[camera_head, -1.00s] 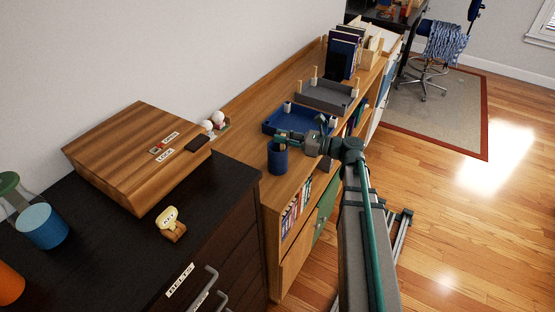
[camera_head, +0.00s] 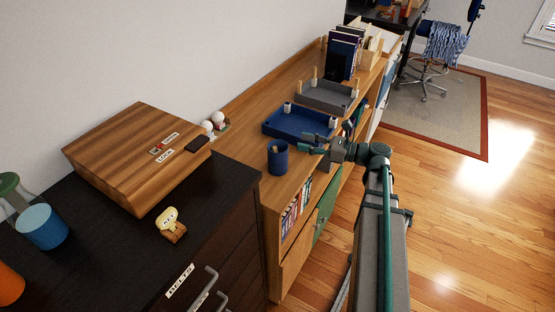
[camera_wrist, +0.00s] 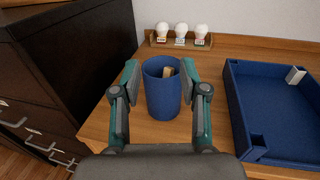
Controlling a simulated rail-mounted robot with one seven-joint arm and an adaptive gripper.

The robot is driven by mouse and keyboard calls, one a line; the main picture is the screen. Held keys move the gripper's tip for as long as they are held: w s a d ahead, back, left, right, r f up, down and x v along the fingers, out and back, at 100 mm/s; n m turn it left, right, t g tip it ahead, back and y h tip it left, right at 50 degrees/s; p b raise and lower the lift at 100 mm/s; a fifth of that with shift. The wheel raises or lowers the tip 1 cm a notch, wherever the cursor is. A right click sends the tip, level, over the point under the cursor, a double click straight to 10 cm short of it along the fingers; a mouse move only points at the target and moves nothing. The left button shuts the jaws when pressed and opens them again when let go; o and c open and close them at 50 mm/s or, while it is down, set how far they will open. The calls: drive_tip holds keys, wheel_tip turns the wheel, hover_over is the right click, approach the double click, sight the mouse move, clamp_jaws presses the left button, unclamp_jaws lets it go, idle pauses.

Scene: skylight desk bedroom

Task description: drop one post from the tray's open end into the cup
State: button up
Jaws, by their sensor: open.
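The blue cup (camera_head: 278,160) stands upright on the wooden shelf top. In the wrist view the cup (camera_wrist: 163,100) appears centred beyond my fingers, and a tan post (camera_wrist: 168,73) leans inside it, its top showing at the rim. My gripper (camera_head: 310,142) is open and empty, just right of the cup in the head view; in the wrist view its fingers (camera_wrist: 160,80) frame the cup on both sides. The blue tray (camera_wrist: 236,105) lies right of the cup, with a pale post (camera_wrist: 295,75) at its far side. The tray (camera_head: 270,126) also shows in the head view.
A grey tray (camera_head: 325,103) with upright wooden posts lies behind the blue one, then standing books (camera_head: 343,55). Several white bulb-like objects (camera_wrist: 182,30) sit at the wall. A dark cabinet (camera_wrist: 60,60) rises left of the cup.

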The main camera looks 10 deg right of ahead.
drive_tip(key=shift+v, duration=2.05)
